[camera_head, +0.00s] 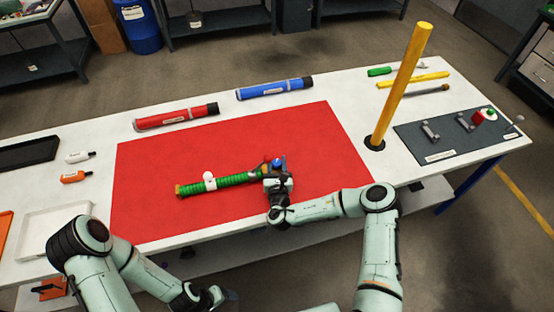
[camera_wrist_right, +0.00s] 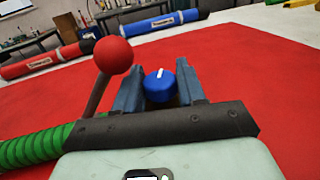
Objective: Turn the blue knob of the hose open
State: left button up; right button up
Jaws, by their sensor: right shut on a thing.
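The green ribbed hose (camera_head: 228,182) lies on the red mat, and its ribs show at the left of the right wrist view (camera_wrist_right: 36,148). The blue knob (camera_wrist_right: 160,86) has a white pointer mark and also shows at the hose's right end in the head view (camera_head: 277,162). My right gripper (camera_wrist_right: 158,92) is shut on the blue knob, with one finger on each side of it. The gripper hides the hose's right end in the head view. My left gripper (camera_head: 222,297) hangs low at the table's front side, away from the hose; its finger opening is unclear.
A red ball on a lever (camera_wrist_right: 113,55) stands close left of my right fingers. A red tube (camera_head: 177,117) and a blue tube (camera_head: 275,88) lie behind the red mat (camera_head: 150,210). A tall yellow post (camera_head: 400,85) rises at the right. The mat's right side is clear.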

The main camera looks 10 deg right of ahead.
jog(key=shift+w+f+m+g+h, duration=0.1)
jog(key=shift+m+g+h, duration=0.2)
jog(key=shift+m+h, duration=0.6)
jog(key=h, duration=0.1)
jog(key=m+g+h, duration=0.1)
jog(key=shift+s+h, duration=0.25)
jog(key=shift+h, duration=0.15)
pick_arm(q)
jog(key=shift+w+r, duration=0.15)
jog(key=shift+w, duration=0.1)
pick_arm(e)
jog(key=shift+w+m+g+h, duration=0.1)
jog(key=shift+m+g+h, duration=0.4)
jog(key=shift+m+h, duration=0.2)
jog(key=o, duration=1)
jog(key=shift+c, duration=0.2)
